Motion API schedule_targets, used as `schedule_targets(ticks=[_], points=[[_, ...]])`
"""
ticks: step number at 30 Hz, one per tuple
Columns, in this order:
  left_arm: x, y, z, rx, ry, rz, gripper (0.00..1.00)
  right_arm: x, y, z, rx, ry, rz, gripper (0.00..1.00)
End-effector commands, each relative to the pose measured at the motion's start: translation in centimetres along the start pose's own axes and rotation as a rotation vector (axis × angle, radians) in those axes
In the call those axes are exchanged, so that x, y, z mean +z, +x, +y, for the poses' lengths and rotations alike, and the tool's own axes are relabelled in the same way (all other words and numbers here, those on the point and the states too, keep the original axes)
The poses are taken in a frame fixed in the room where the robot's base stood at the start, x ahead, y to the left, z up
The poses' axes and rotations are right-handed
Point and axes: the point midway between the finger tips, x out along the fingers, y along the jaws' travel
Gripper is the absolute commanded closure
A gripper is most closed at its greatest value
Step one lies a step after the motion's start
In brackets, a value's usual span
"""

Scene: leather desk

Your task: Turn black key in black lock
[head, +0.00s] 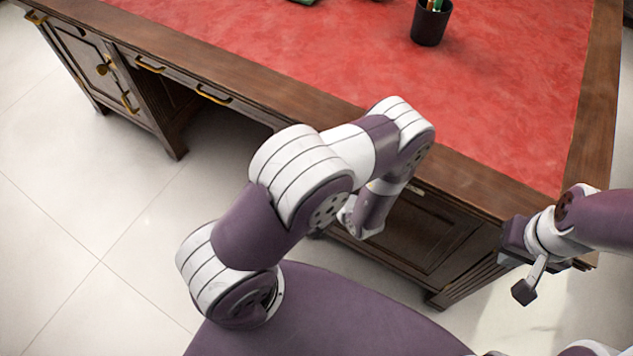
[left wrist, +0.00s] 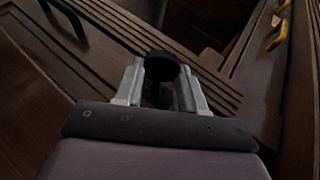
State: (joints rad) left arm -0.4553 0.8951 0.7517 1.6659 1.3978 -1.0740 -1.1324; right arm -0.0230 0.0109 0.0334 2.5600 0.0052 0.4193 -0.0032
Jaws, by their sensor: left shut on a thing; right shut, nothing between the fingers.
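The black key (left wrist: 161,66) shows in the left wrist view as a dark rounded head between the two metal fingers. My left gripper (left wrist: 160,88) is shut on it. The key lies close to the dark wood of the desk front. I cannot make out the black lock; the key and fingers may hide it. In the head view my left arm reaches to the right cabinet of the desk, and its fingers are hidden. My right gripper (head: 508,256) is shut and empty, off the desk's right front corner.
The wooden desk (head: 330,95) has a red leather top. A black pen cup (head: 431,24) stands at the back. Brass handles (head: 213,96) sit on the drawers, and a brass fitting (head: 104,67) on the left cabinet door. The pale tiled floor (head: 80,220) at left is clear.

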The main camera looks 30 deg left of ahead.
Motion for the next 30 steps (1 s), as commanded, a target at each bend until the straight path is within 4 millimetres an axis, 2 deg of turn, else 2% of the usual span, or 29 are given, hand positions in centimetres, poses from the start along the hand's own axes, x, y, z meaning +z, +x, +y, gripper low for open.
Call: schedule_targets(ticks=[12,30], points=[[-0.4,0.0,0.1,-0.046,0.014,0.006,0.87,0.1,0.5,0.0,0.000,0.000,0.000,1.00],[-0.4,0.1,0.6,-0.273,0.110,0.007,0.87,0.4,3.5,0.0,0.000,0.000,0.000,1.00]])
